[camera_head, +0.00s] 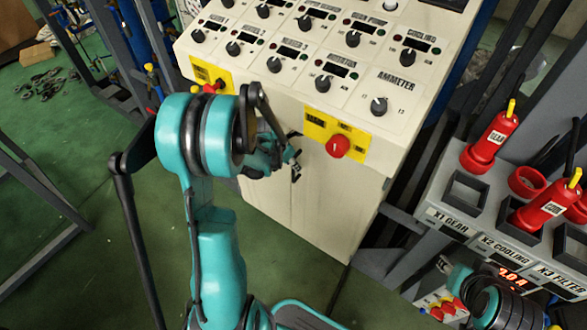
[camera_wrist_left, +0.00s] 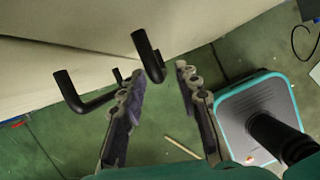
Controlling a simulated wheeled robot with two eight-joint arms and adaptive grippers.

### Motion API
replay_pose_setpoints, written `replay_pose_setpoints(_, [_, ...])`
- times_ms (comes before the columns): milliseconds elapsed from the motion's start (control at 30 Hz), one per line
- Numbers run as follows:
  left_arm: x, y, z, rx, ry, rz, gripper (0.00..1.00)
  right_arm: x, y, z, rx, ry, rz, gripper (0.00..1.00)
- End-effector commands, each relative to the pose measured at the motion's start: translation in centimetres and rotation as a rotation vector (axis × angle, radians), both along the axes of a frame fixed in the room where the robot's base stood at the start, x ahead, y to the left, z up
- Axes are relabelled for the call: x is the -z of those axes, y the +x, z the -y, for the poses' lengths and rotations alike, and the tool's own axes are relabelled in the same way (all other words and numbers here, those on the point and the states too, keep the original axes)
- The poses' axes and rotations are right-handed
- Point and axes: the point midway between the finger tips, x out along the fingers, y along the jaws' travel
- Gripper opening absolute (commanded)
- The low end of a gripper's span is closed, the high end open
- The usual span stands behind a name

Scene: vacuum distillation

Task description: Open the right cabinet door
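The cream cabinet stands under a sloping control panel. Its right door (camera_head: 335,205) looks closed against the left door (camera_head: 266,205), with a thin vertical seam between them. My left gripper (camera_head: 293,158) is in front of the doors near their top, partly hidden behind my teal arm. In the left wrist view, my left gripper (camera_wrist_left: 160,72) is open. One black bent handle (camera_wrist_left: 146,50) reaches between its fingertips, with a gap visible on both sides. A second black handle (camera_wrist_left: 78,98) is left of the fingers.
The panel carries knobs and a red emergency button (camera_head: 338,146) just above the right door. A rack with red bottles (camera_head: 491,143) stands at the right. Dark metal frames (camera_head: 40,190) stand at the left. Green floor (camera_head: 90,265) is open in front of the cabinet's left side.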

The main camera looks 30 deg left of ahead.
Motion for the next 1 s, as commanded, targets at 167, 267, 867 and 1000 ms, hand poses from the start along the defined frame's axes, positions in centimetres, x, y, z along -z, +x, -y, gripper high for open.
replay_pose_setpoints(167, [2.1,0.7,0.2,0.001,0.0,0.0,0.33,1.0,0.0,0.0,0.0,0.0,0.0,0.4])
replay_pose_setpoints(267, [2.4,0.9,0.3,0.0,0.0,0.0,0.33,1.1,0.0,0.0,0.0,0.0,0.0,0.4])
replay_pose_setpoints(867, [2.4,0.9,0.3,0.001,0.0,0.0,0.0,1.1,0.0,0.0,0.0,0.0,0.0,0.4])
replay_pose_setpoints(1000, [2.4,1.0,0.3,0.009,0.0,0.0,0.0,1.1,0.0,0.0,0.0,0.0,0.0,0.4])
